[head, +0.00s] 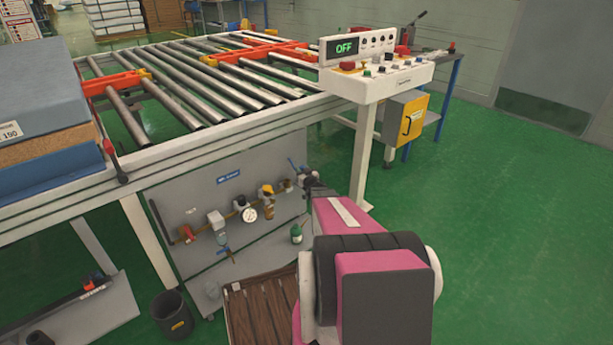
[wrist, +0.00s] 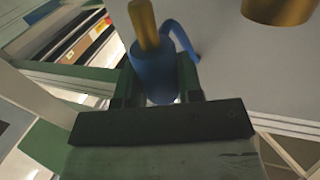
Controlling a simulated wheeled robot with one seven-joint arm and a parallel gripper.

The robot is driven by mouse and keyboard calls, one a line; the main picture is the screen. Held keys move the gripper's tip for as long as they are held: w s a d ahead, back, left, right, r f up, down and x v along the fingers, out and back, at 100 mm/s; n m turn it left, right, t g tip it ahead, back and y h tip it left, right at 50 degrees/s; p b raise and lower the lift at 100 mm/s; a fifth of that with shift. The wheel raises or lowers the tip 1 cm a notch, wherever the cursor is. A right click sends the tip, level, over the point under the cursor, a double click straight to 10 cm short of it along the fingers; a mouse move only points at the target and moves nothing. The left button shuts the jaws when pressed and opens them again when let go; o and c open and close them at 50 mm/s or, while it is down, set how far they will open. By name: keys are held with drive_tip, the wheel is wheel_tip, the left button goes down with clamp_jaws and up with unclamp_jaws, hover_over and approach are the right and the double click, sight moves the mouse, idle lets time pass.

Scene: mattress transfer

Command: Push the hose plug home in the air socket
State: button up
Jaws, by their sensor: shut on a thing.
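My gripper (wrist: 158,78) is shut on the blue hose plug (wrist: 158,68), with one dark green finger on each side of it. The plug's brass tip (wrist: 143,22) points away from the palm, toward the top of the wrist view. A blue hose part (wrist: 180,36) curves beside the plug. A larger brass fitting (wrist: 279,8), perhaps the air socket, is cut off at the upper right, apart from the brass tip. In the head view my gripper (head: 312,184) is by the right end of the grey air panel (head: 190,285), partly hidden by my arm.
Brass pipework with a round gauge (head: 249,214) runs along the panel. The roller table (head: 230,118) stands above it. A control desk (head: 372,84) reading OFF is to the right. Green floor is free at right.

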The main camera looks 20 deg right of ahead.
drive_tip(key=s+a+r, duration=0.3)
drive_tip(key=a+r, duration=0.2)
drive_tip(key=a, duration=0.3)
drive_tip(key=w+r, duration=0.3)
drive_tip(key=r, duration=0.1)
drive_tip(key=shift+w, duration=0.2)
drive_tip(key=shift+f, duration=0.2)
drive_tip(key=shift+f, duration=2.75)
drive_tip(key=shift+f, duration=2)
drive_tip(key=o, duration=1)
drive_tip(key=shift+o, duration=0.2)
